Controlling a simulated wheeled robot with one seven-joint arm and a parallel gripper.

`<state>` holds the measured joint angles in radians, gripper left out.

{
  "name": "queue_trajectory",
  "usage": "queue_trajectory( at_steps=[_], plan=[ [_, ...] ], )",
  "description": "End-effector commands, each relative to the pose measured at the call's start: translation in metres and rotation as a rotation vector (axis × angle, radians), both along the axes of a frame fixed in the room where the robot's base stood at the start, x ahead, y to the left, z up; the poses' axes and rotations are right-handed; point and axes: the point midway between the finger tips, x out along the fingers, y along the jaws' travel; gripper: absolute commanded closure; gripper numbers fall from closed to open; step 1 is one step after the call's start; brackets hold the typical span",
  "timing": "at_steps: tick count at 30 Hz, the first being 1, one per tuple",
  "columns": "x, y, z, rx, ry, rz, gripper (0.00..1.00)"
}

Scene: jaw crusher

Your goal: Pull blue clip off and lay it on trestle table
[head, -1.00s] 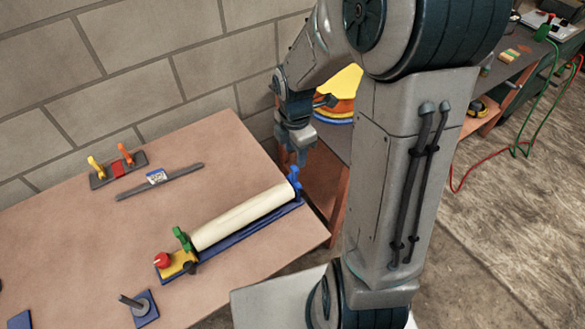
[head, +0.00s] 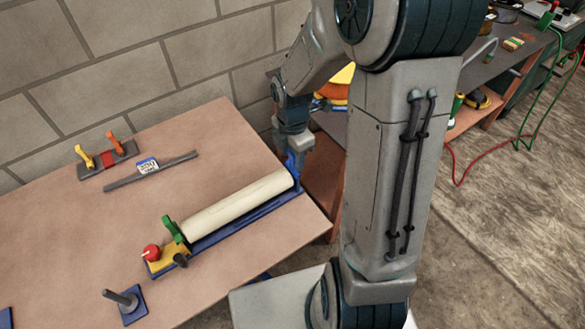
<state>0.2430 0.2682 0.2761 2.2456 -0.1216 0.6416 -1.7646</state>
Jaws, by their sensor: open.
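The blue clip (head: 292,167) stands at the right end of a long cream roll (head: 238,205), which lies on a blue base on the tabletop. My gripper (head: 295,153) points down right at the top of the blue clip, with its jaws open. The fingers overlap the clip in the picture, so I cannot tell whether they touch it or straddle it. The trestle table (head: 62,222) has a brown top against the block wall. A green clip (head: 173,229) stands at the roll's other end.
Beside the green clip are a yellow block and a red knob (head: 151,252). A dark bar (head: 150,172) and a rack with yellow and orange handles (head: 106,157) lie at the back. A blue plate with a peg (head: 127,304) sits in front.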

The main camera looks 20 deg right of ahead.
Motion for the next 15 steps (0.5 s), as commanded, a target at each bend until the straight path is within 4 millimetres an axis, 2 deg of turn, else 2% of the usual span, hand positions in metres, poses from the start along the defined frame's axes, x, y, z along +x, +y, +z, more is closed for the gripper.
queue_trajectory(
  at_steps=[8, 12, 13, 15],
  plan=[
    [0.0001, 0.0001, -0.0014, 0.000, 0.000, 0.000, 0.56],
    [0.0002, 0.0002, -0.0013, 0.000, 0.000, -0.001, 0.95],
    [0.0002, 0.0002, -0.0013, 0.000, -0.001, -0.001, 1.00],
    [0.0002, 0.0002, -0.0013, 0.000, -0.001, -0.001, 1.00]
  ],
)
